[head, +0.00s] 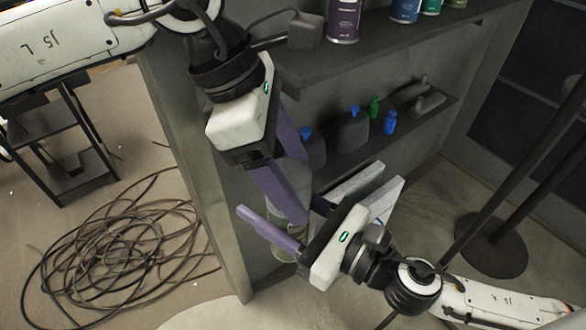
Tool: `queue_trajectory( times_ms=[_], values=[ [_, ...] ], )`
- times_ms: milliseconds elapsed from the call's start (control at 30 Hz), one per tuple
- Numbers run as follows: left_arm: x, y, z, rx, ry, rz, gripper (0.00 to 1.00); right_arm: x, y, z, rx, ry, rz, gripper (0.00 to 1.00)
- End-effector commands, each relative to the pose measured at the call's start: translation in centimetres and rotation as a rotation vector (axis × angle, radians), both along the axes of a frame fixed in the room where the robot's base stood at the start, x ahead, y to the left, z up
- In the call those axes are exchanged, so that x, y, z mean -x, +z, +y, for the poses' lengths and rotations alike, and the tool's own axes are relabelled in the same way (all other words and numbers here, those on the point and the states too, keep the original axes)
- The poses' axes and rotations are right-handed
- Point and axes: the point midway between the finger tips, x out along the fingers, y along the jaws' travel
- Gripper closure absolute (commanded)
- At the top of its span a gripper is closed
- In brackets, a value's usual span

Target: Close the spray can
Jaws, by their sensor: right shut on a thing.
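My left gripper (302,190) comes down from the upper left, with its two purple fingers spread apart. A grey rounded thing (293,172), which looks like the top of the spray can, shows between these fingers. I cannot tell whether they press on it. My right gripper (272,216) reaches in from the lower right, just below the left one, and is shut on the spray can (283,254). The can looks about upright. The fingers of both grippers hide most of it, and I cannot make out whether a cap sits on it.
Shelves (372,62) on the right hold a purple can (343,20), a blue can (405,9) and small blue and green bottles (390,122). A grey panel edge (205,190) stands close on the left. Coiled cable (120,250) lies on the floor. A dark stand (490,245) is at right.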

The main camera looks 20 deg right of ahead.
Motion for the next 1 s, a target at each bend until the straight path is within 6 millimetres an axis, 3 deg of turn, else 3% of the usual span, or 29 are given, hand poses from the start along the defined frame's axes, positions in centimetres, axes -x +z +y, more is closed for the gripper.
queue_trajectory(
  times_ms=[267,700,1000],
  values=[
    [-0.2,0.8,0.3,0.001,0.001,-0.002,0.29,0.0,0.1,0.0,-0.001,0.0,-0.003,0.9],
    [-1.1,8.8,3.4,0.003,0.002,-0.002,0.29,0.0,0.1,0.0,-0.001,0.0,-0.003,0.9],
    [-1.3,11.1,4.4,0.0,0.0,0.0,0.29,0.0,0.1,0.0,-0.001,0.0,-0.003,0.9]
  ],
)
